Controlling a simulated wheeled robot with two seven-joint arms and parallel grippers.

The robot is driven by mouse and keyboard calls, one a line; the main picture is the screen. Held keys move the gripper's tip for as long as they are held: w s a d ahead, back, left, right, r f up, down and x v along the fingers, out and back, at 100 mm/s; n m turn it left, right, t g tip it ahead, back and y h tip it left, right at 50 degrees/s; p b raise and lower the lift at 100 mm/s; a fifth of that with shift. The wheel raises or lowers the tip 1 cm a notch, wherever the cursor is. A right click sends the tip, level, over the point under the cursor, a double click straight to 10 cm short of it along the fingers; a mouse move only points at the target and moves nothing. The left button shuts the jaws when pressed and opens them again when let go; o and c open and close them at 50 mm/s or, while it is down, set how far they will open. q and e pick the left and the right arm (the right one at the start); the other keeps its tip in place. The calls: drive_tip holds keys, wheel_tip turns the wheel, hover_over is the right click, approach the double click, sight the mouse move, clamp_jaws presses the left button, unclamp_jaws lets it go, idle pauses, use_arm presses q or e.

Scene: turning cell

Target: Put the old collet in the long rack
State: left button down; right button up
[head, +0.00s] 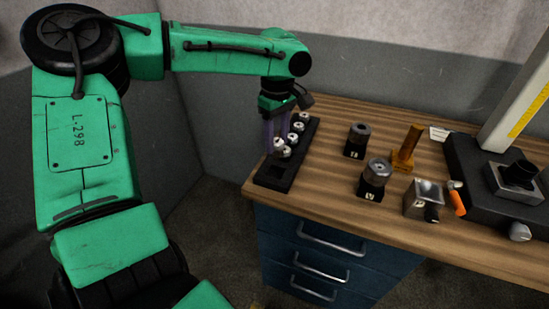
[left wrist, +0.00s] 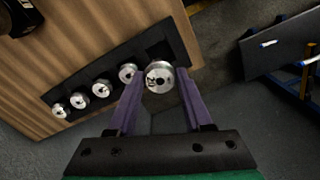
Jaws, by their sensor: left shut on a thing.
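The long rack (head: 267,182) is a narrow black block along the left edge of the bench. It also shows in the left wrist view (left wrist: 183,47). Several silver collets sit in a row in it, and the socket at its near end looks empty. My left gripper (head: 277,143) has purple fingers pointing down over the rack. It is shut on a silver collet, which I take for the old collet (left wrist: 159,76). In the left wrist view this collet looks larger than the racked ones and overlaps the rack's edge, apparently above it. My right gripper is not in view.
Right of the rack stand two small black holders with grey cylindrical parts (head: 359,134) (head: 377,172), a yellow-brown stand (head: 406,150) and a metal block (head: 423,196). A dark machine base (head: 470,165) fills the right side. Blue drawers (head: 310,245) are under the wooden bench.

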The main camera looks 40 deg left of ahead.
sight(284, 155)
use_arm(q)
wheel_tip(284, 155, down, 8)
drive_tip(key=shift+r, duration=0.25)
drive_tip(key=shift+a+f, duration=0.1)
drive_tip(key=shift+a, duration=0.05)
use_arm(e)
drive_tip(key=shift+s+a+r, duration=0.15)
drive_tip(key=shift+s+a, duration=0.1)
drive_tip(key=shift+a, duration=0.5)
use_arm(q)
drive_tip(key=shift+c, duration=1.6)
unclamp_jaws()
drive_tip(key=shift+s, duration=0.1)
drive_tip(key=shift+f, duration=0.1)
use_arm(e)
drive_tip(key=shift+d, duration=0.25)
